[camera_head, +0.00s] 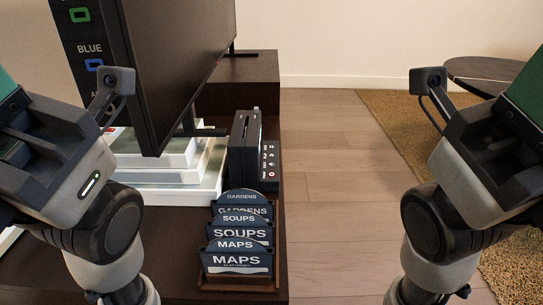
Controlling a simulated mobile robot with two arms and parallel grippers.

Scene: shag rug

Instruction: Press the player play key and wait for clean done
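The player (243,140) is a dark upright box with a slot in its top, standing on the dark cabinet behind the disc rack. Its key panel (269,160) faces me on the right side, with several small labelled keys and one red-marked key. The key labels are too small to read, and no done sign can be made out. My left gripper (40,135) is raised at the left edge, well apart from the player. My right gripper (505,130) is raised at the right edge, over the floor side. The fingertips of both are not clearly visible.
A rack (240,283) holds discs labelled GARDENS, SOUPS and MAPS in front of the player. A large dark screen (175,50) with a BLUE-labelled side panel stands left, by pale stacked slabs (190,175). Wooden floor (330,170), shag rug (400,125) and a dark round table (485,72) lie right.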

